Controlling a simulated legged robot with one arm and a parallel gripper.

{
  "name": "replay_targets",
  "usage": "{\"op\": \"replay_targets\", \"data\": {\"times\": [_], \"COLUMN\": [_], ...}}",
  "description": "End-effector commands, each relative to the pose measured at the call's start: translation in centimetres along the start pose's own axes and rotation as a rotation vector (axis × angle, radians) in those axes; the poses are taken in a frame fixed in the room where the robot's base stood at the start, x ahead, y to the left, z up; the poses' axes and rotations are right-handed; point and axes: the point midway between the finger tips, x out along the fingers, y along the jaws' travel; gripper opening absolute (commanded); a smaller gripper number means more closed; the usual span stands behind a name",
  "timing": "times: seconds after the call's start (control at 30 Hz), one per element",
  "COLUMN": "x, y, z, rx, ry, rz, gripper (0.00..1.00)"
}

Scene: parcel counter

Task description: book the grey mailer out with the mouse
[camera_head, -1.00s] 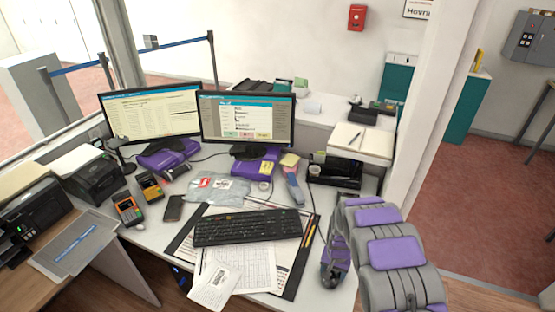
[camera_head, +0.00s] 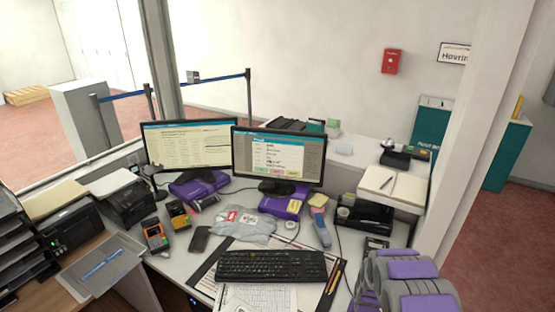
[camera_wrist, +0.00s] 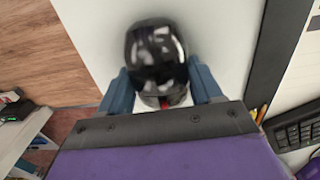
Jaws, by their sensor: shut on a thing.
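A grey mailer (camera_head: 243,225) with a red and a white label lies flat on the desk below the two monitors. The right monitor (camera_head: 278,157) shows a dialog window with coloured buttons along its bottom. A glossy black mouse (camera_wrist: 155,52) shows in the wrist view, on the white desktop. My gripper (camera_wrist: 161,88) is shut on it, one blue finger on each side. In the head view my arm is at the bottom right; the mouse is hidden there.
A black tray (camera_head: 365,215) is at the desk's right.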

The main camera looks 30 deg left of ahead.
Motion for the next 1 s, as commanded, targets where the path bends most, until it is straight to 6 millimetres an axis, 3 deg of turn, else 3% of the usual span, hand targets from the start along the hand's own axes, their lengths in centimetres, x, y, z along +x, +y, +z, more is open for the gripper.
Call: {"op": "replay_targets", "data": {"times": [1.0], "x": [0.0], "y": [1.4], "z": [2.4], "rx": [0.000], "ry": [-0.001], "rz": [0.000], "gripper": [0.32]}}
